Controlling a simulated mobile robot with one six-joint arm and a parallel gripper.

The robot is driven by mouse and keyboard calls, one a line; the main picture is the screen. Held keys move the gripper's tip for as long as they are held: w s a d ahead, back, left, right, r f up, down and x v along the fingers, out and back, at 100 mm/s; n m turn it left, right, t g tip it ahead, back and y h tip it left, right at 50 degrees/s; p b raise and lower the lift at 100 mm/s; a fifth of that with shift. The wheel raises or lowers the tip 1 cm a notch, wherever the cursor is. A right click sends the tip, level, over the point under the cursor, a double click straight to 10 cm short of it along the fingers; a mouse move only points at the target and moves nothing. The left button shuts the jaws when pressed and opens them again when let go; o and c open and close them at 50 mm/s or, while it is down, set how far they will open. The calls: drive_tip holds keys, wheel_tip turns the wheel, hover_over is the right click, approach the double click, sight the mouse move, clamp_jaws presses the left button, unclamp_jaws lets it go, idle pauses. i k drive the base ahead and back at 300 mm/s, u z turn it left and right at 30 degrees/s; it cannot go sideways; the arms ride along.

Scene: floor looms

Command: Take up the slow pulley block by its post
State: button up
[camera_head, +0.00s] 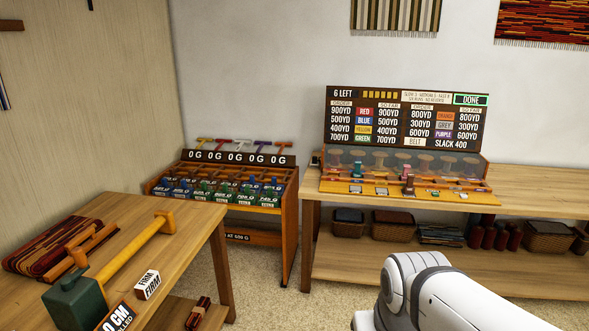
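I cannot tell for sure which thing is the slow pulley block; no readable "slow" label marks one. On the right bench (505,180), a winding stand has a row of spools behind a clear front and an orange ledge (460,198). Small blocks with upright parts stand at that ledge. One is a dark green block (357,169) left of the middle; another is a reddish-brown block (407,184) near the middle. They are too small to read. My gripper is out of view; only a white link of my arm shows at the lower right.
A dark order board (400,142) rises behind the ledge. A rack of labelled weights (222,192) stands at the back middle. The left table (190,212) holds a yellow roller and green block. Carpet (262,280) lies open between.

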sight(356, 174)
drive_tip(key=i, duration=1.55)
drive_tip(key=z, duration=0.45)
drive_tip(key=i, duration=1.9)
drive_tip(key=z, duration=0.5)
